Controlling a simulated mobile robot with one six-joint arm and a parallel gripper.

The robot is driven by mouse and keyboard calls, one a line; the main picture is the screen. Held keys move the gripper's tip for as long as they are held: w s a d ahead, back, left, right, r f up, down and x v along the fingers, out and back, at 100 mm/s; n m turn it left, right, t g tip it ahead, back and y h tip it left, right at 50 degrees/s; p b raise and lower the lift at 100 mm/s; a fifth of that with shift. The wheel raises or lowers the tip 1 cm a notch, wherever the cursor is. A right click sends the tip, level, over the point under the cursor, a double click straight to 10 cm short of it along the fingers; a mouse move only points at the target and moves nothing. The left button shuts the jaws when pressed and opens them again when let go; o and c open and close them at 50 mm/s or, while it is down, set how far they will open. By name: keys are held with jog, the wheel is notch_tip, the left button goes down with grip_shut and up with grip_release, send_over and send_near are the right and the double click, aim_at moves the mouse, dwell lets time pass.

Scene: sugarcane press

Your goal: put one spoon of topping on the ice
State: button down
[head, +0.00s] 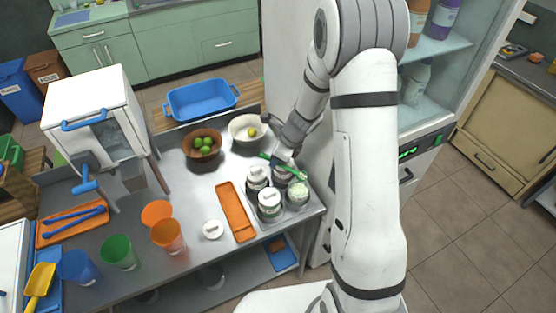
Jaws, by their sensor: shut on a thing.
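My gripper (283,153) is at the right end of the steel table, just above a group of jars. It is shut on a green-handled spoon (293,168), partly hidden by the gripper. Below it stand lidded jars (269,204) with pale tops and an open-looking jar (298,192) with pale green-white topping. I cannot tell whether the spoon touches a jar or carries topping. A loose white lid (213,229) lies on the table. An orange cup (167,236), a green cup (118,251) and a blue cup (77,266) stand at left. Ice is not clearly visible.
An orange tray (235,212) lies left of the jars. Behind are a brown bowl (202,146) of limes and a cream bowl (247,130). A white machine (93,108) with a blue handle stands at left. An open fridge (433,75) is at right.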

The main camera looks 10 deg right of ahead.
jog(key=shift+w+a+r+g+h, duration=0.4)
jog(key=shift+a+r+g+h, duration=0.15)
jog(key=shift+a+h, duration=0.35)
jog(key=shift+d, duration=0.15)
